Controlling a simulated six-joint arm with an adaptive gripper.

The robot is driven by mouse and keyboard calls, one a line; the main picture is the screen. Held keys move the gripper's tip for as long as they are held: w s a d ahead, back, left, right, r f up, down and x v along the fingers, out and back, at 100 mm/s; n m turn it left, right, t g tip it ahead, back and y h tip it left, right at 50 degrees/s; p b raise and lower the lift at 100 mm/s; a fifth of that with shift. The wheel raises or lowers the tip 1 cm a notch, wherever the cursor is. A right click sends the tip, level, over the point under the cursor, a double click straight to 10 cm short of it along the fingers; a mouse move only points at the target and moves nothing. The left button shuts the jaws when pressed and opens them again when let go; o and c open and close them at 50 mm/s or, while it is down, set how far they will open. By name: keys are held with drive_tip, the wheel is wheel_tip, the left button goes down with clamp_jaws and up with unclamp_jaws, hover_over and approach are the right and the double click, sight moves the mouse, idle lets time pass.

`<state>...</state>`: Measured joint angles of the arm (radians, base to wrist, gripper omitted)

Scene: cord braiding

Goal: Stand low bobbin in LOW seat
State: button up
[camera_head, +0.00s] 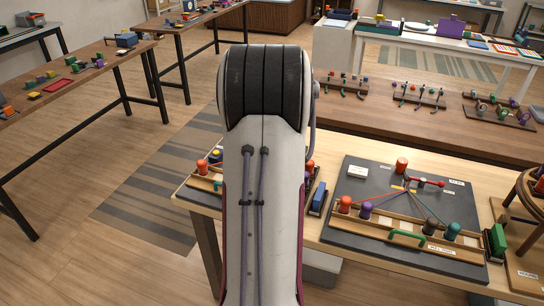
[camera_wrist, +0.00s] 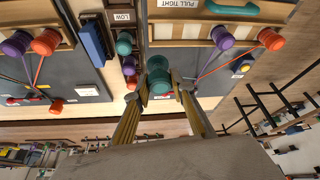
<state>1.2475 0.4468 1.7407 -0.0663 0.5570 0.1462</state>
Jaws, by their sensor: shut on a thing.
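My gripper (camera_wrist: 160,84) is shut on a teal bobbin (camera_wrist: 158,66), which sits between the two yellowish fingertips in the wrist view. A narrow dark rack (camera_wrist: 141,12) beside it carries a LOW label (camera_wrist: 122,16) at its top. A second teal bobbin (camera_wrist: 124,43), a purple bobbin (camera_wrist: 129,66) and a red bobbin (camera_wrist: 132,83) stand in line below the label. The held bobbin is just right of this line; I cannot tell its height above the rack. In the head view my arm hides the gripper and most of the rack.
Another board (camera_wrist: 60,92) and a blue block (camera_wrist: 95,40) lie left of the rack in the wrist view.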

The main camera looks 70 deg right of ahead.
drive_tip(key=s+a+f, duration=0.4)
drive_tip(key=s+a, duration=0.2)
drive_tip(key=a, duration=0.1)
drive_tip(key=shift+s+a+f, duration=0.15)
drive_tip(key=shift+s+a, duration=0.05)
drive_tip(key=shift+s, duration=0.2)
drive_tip(key=shift+f, duration=0.3)
drive_tip(key=shift+f, duration=2.8)
drive_tip(key=shift+f, duration=0.8)
idle(0.8)
